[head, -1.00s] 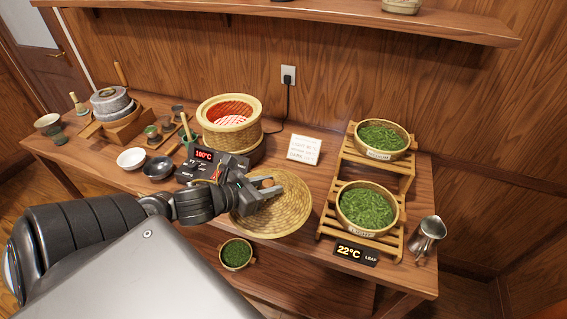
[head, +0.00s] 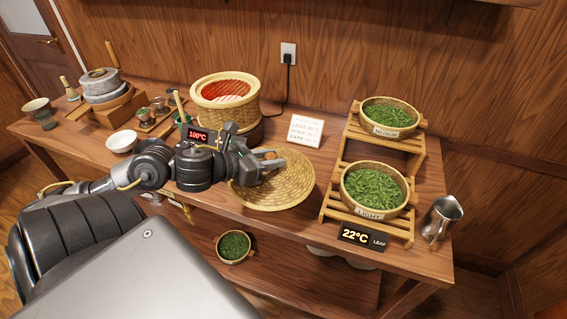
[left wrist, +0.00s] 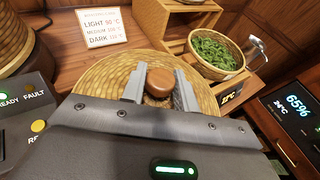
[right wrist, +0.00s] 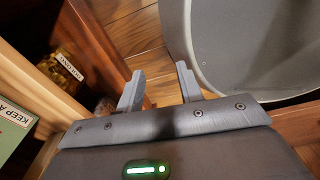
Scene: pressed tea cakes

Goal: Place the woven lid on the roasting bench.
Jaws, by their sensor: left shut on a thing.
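The woven lid (head: 287,195) is a round, flat straw disc over the front middle of the bench (head: 330,160). Its brown wooden knob (left wrist: 158,84) sits between the fingers of my left gripper (left wrist: 159,88), which is shut on it. My left gripper also shows over the lid in the head view (head: 273,168). I cannot tell whether the lid touches the bench top. My right gripper (right wrist: 158,88) shows only in its own wrist view, open and empty, beside a grey round-edged surface.
The open woven roasting basket (head: 225,117) glows red inside, behind the lid. A wooden rack (head: 333,190) with two bowls of leaves stands right of it. A sign (head: 305,130) stands behind. A steel pitcher (head: 440,220) is at the right end.

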